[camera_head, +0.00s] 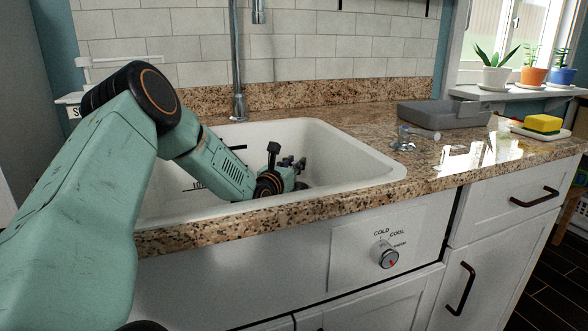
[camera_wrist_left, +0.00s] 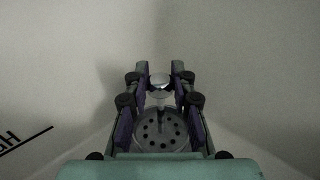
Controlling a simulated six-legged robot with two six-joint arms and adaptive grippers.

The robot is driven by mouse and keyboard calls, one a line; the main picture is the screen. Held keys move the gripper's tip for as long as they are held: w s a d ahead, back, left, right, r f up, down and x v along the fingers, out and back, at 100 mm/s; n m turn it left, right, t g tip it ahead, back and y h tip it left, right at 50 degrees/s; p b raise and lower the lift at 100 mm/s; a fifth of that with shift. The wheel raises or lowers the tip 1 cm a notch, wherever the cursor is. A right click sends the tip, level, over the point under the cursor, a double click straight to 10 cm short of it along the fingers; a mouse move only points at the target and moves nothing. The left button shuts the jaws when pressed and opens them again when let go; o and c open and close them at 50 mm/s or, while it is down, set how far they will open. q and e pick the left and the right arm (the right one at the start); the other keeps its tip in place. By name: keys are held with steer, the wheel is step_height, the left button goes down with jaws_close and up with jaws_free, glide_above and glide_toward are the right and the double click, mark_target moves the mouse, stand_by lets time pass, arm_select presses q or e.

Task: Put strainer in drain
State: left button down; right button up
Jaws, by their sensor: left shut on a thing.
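My left gripper (camera_head: 292,164) reaches down into the white sink basin (camera_head: 345,160). In the left wrist view, my left gripper (camera_wrist_left: 159,80) has its two purple-lined fingers shut on the strainer (camera_wrist_left: 160,131). The strainer is a grey metal disc with several round holes and a shiny knob on a stem. It sits between the fingers, inside the basin. In the head view I cannot make out the strainer. The drain does not show in either view. My right gripper is not in view.
A tall metal faucet pipe (camera_head: 236,70) stands behind the basin. On the granite counter, a small shiny item (camera_head: 405,138), a grey tray (camera_head: 443,115) and a yellow sponge (camera_head: 543,123) on a white dish lie to the right. The granite front edge borders the sink.

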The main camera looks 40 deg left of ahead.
arm_select(q)
steer(key=shift+s+r, duration=0.1)
steer(key=c, duration=1.4)
jaws_free()
steer(key=shift+f, duration=0.2)
steer(key=shift+o, duration=1.4)
steer(key=shift+r, duration=0.1)
steer(key=shift+r, duration=0.2)
steer(key=p+v, duration=0.7)
steer(key=v, duration=0.3)
steer(key=shift+s+d, duration=0.15)
steer(key=shift+s, duration=0.05)
steer(key=shift+p+v, duration=0.5)
steer(key=shift+v, duration=0.25)
